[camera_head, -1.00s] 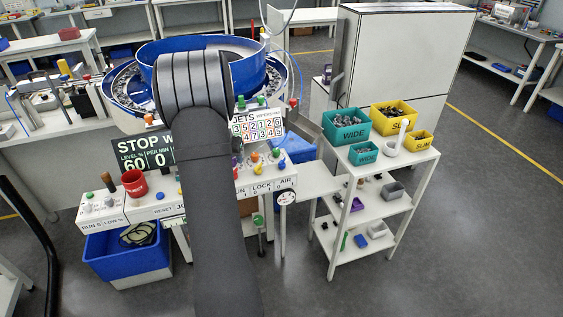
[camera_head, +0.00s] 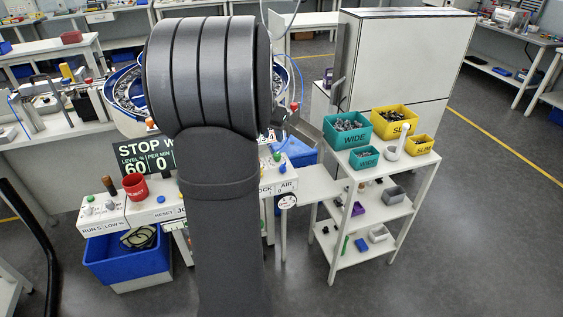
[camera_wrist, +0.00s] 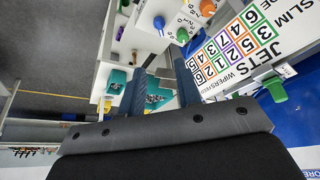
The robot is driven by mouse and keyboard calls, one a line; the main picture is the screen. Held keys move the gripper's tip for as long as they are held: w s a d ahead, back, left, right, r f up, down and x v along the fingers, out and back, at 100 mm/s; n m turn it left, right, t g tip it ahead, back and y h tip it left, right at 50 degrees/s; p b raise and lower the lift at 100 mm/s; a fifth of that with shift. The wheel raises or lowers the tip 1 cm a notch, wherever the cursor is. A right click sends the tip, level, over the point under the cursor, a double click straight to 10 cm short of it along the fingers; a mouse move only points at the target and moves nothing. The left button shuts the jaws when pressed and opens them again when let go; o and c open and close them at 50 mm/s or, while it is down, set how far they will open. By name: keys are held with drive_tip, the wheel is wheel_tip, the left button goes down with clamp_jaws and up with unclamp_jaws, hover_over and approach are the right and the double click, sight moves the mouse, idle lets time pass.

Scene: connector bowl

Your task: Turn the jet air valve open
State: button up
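A white panel lettered AIR (camera_head: 290,185) is partly hidden behind my arm in the head view. A blue knob (camera_head: 282,167) stands just above that lettering. I cannot tell for sure which knob is the jet air valve. My gripper (camera_wrist: 160,75) is open and empty, its two dark fingers apart and not touching a knob. In the head view my arm hides it.
A number board marked JETS (camera_wrist: 240,45) and a green knob (camera_wrist: 276,90) are close right of the fingers in the wrist view. A round gauge (camera_head: 287,201) hangs below AIR. A shelf cart (camera_head: 425,160) with teal and yellow bins stands right.

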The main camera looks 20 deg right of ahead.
sight(282, 164)
drive_tip(key=x, duration=1.6)
drive_tip(key=shift+w+f, duration=0.1)
drive_tip(key=shift+f, duration=0.2)
clamp_jaws()
